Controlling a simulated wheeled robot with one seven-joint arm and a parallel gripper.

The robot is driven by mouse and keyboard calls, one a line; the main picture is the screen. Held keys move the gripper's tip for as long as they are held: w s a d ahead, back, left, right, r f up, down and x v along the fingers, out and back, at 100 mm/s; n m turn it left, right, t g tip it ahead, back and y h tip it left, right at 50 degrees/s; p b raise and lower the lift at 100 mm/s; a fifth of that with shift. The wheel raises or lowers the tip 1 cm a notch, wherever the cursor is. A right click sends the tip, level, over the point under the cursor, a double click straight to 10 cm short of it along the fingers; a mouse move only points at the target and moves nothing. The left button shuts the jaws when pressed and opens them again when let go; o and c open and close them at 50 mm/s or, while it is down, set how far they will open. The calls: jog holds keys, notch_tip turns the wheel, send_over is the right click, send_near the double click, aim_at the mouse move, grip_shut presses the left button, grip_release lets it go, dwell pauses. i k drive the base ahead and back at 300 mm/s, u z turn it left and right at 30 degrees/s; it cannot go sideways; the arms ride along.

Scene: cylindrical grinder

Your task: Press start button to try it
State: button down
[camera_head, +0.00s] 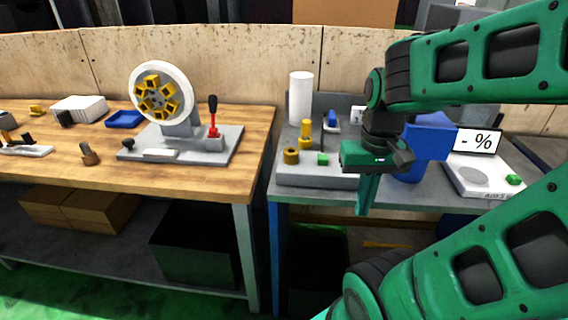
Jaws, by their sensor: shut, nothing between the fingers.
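A grey machine (300,178) with a white upright cylinder (301,98) and gold parts stands on the right-hand grey table. A small green button-like block (323,158) sits on its front right part. Another small green block (514,180) is on the white device (485,183) at the far right; no label tells which is the start button. My gripper (363,210) points down in front of the machine's right end. Its green fingers are together and appear empty. It is to the right of the first green block and apart from it. My arm hides part of the machine's right side.
A blue container (408,172) stands behind my gripper. The left wooden table (190,183) carries a wheel fixture (160,93) with a red lever (213,125). A gap separates the tables.

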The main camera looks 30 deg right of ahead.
aim_at(322, 159)
jog(key=u, duration=2.15)
jog(key=i, duration=1.6)
jog(key=z, duration=2.95)
